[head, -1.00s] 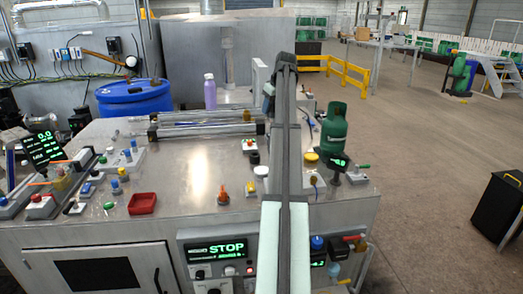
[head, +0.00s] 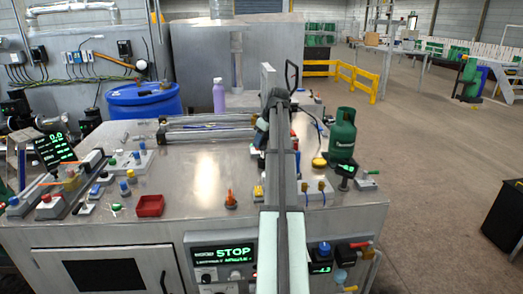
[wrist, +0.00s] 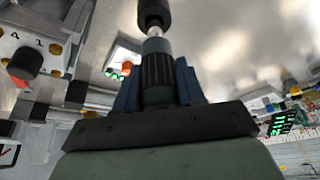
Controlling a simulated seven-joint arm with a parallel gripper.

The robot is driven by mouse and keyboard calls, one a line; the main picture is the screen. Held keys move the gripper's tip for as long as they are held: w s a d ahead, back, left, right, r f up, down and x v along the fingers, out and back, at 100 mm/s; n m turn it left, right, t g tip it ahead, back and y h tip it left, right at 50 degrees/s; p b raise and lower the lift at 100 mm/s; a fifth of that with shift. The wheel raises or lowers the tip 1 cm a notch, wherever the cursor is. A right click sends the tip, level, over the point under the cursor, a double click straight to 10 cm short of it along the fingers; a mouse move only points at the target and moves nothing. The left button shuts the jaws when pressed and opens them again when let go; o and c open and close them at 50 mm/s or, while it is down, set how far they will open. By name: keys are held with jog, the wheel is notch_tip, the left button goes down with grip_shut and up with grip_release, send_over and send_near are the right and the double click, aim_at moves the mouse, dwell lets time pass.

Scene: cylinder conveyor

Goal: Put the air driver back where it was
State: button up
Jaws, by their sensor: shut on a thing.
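My gripper (wrist: 157,85) is shut on the air driver (wrist: 157,68), a dark ribbed cylinder between two blue-grey fingers. A bright metal neck and a black rounded end extend from it toward the top of the wrist view. In the head view my arm runs up the middle of the picture. A dark shape at its far end (head: 262,127) is at the gripper, but I cannot separate the driver from the fingers there. My arm hides part of the bench (head: 200,185) behind it, and I cannot make out the driver's resting place.
A green gas bottle (head: 342,135) stands right of my arm, with a yellow-topped item (head: 319,161) beside it. A purple bottle (head: 219,96) stands at the back. A red tray (head: 150,206) and an orange item (head: 231,199) are to the left. The bench's middle left is clear.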

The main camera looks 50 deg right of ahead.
aim_at(261, 148)
jog(key=shift+f, duration=1.9)
jog(key=shift+f, duration=0.1)
jog(key=o, duration=1.2)
jog(key=shift+c, duration=0.2)
jog(key=v, duration=1.2)
